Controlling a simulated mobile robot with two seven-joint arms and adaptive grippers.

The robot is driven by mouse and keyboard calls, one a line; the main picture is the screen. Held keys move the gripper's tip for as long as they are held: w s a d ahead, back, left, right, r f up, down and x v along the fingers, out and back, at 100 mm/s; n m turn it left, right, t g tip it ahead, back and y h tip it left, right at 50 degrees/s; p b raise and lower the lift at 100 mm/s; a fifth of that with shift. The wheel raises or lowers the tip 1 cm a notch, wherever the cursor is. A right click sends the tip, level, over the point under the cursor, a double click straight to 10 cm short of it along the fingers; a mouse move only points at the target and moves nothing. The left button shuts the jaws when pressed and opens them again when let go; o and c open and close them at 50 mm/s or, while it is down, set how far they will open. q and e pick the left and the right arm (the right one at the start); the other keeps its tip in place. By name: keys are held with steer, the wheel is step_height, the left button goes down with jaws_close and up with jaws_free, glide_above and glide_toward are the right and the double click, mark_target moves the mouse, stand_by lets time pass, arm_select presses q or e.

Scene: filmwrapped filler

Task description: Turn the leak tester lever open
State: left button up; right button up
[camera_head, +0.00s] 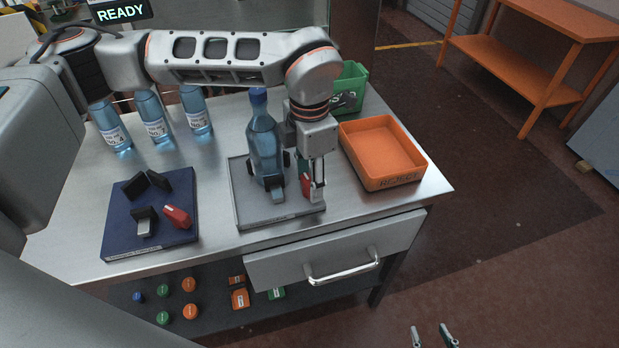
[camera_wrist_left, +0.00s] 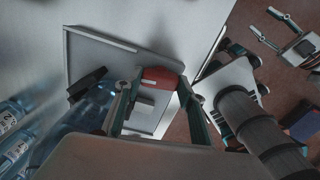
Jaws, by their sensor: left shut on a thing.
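A grey plate fixture (camera_head: 246,213), which I take to be the leak tester, lies on the metal bench with a blue-capped clear blue bottle (camera_head: 264,145) upright between black supports. Its red lever (camera_head: 304,186) is mostly hidden by my left gripper (camera_head: 312,192) in the head view. In the left wrist view the red lever (camera_wrist_left: 160,77) sits between the fingertips of my left gripper (camera_wrist_left: 158,88), which is shut on it. My right gripper (camera_head: 432,334) is empty and its fingers stand apart, low at the bottom right, away from the bench.
A blue plate fixture (camera_head: 115,237) with black blocks and a red handle (camera_head: 177,216) lies left. Several bottles (camera_head: 154,118) stand behind. An orange reject tray (camera_head: 420,168) and green bin (camera_head: 352,85) are right. A drawer (camera_head: 290,272) is below.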

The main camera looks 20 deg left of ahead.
arm_select(q)
steer(key=n, duration=0.3)
steer(key=shift+n, duration=2.1)
steer(key=o, duration=1.1)
